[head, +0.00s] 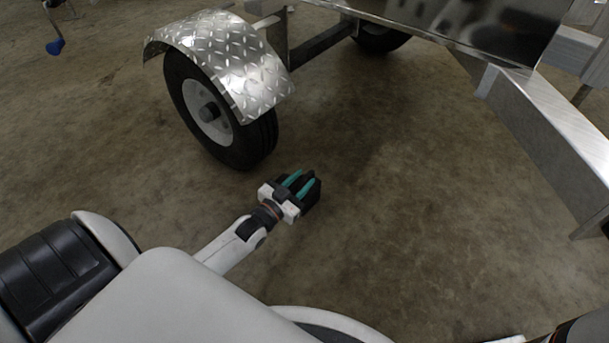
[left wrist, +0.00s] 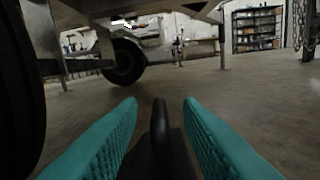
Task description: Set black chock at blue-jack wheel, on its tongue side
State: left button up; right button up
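A trailer wheel (head: 219,115) with a black tyre and pale hub stands under a diamond-plate fender. The black chock (head: 312,194) is on the floor side of my left gripper (head: 299,183), right of and slightly apart from the tyre. In the left wrist view the chock (left wrist: 160,135) shows a narrow upright ridge between the teal fingers (left wrist: 160,105). Floor shows on both sides of the ridge, so the fingers stand open around it. Whether the chock fully rests on the floor is hard to tell. My right gripper is not in view.
A blue-footed post, perhaps the blue jack (head: 55,46), stands at the far left. A silver beam (head: 550,115) juts low at the right. Another wheel (head: 381,38) is at the back. Concrete floor (head: 410,190) is clear between the near wheel and the beam.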

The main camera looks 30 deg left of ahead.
pick_arm(q)
jog(key=s+p, duration=0.4)
jog(key=s, duration=0.6)
jog(key=shift+s+a+p, duration=0.15)
jog(key=shift+a+p, duration=0.2)
jog(key=shift+a, duration=0.05)
